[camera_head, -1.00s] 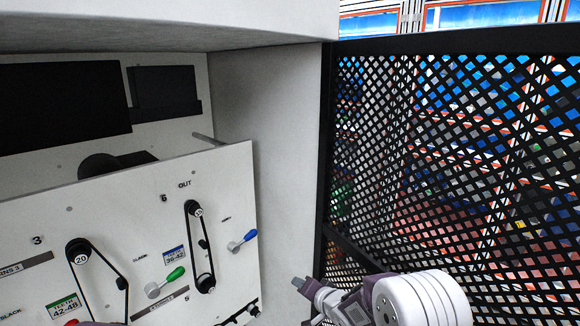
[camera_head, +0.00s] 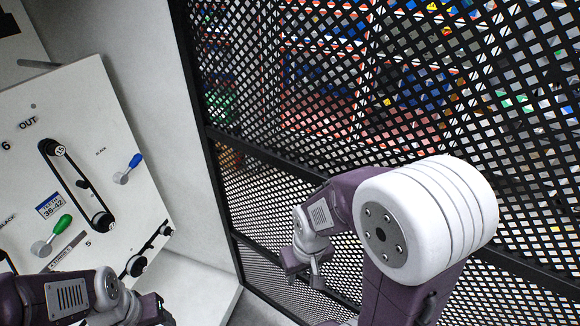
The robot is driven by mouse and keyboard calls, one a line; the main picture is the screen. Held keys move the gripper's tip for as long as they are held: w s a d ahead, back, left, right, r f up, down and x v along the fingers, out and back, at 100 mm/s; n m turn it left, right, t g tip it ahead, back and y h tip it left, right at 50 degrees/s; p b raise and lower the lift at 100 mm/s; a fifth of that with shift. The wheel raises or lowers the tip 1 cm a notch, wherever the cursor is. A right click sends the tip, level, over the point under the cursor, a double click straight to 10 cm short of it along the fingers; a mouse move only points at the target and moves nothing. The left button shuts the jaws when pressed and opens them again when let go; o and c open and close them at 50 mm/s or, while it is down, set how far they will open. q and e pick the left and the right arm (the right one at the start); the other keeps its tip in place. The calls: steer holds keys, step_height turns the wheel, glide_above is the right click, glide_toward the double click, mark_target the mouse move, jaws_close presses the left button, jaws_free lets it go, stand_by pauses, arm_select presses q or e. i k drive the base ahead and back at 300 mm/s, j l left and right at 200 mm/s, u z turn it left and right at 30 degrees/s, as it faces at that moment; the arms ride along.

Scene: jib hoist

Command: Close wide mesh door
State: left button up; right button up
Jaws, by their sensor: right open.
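The wide mesh door (camera_head: 440,100) is a black-framed panel of black diamond mesh. It stands open, running to the right from the right edge of the white cabinet (camera_head: 150,80). My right gripper (camera_head: 304,278) is open and empty, with its fingers pointing down in front of the lower mesh. I cannot tell whether it touches the door. My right arm hides part of the door's lower right. My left gripper (camera_head: 158,312) is at the lower left, in front of the cabinet opening; its jaws are too unclear to read. The door's far edge is outside the view.
Inside the cabinet a tilted white panel (camera_head: 75,130) carries belts on pulleys, a green-handled lever (camera_head: 58,232) and a blue-handled lever (camera_head: 130,166). Blurred shelving with coloured items shows through the mesh. A bit of grey floor shows below the door.

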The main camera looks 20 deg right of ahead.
mark_target(546, 276)
steer(key=k+l+z, duration=0.25)
steer(key=z, duration=0.25)
steer(key=k+l+z, duration=0.15)
steer(key=l+z, duration=0.35)
steer(key=k+l+z, duration=0.1)
steer(key=l+z, duration=0.65)
steer(key=z, duration=0.2)
steer(key=l+z, duration=0.5)
steer(key=i+l+z, duration=0.25)
steer(key=i+l, duration=0.5)
steer(key=i+j+u, duration=0.15)
steer(key=i+u, duration=0.15)
steer(key=u, duration=0.3)
steer(key=i+u, duration=0.35)
steer(key=u, duration=0.25)
steer(key=i+l+u, duration=0.2)
steer(key=u, duration=0.4)
steer(key=i+l+u, duration=0.35)
steer(key=u, duration=0.25)
steer(key=i+l+u, duration=0.2)
steer(key=l+u, duration=0.25)
steer(key=u, duration=0.15)
steer(key=l+u, duration=0.5)
steer(key=u, duration=0.15)
steer(key=l+u, duration=0.6)
steer(key=k+l+u, duration=0.1)
steer(key=l+u, duration=0.3)
steer(key=u, duration=0.2)
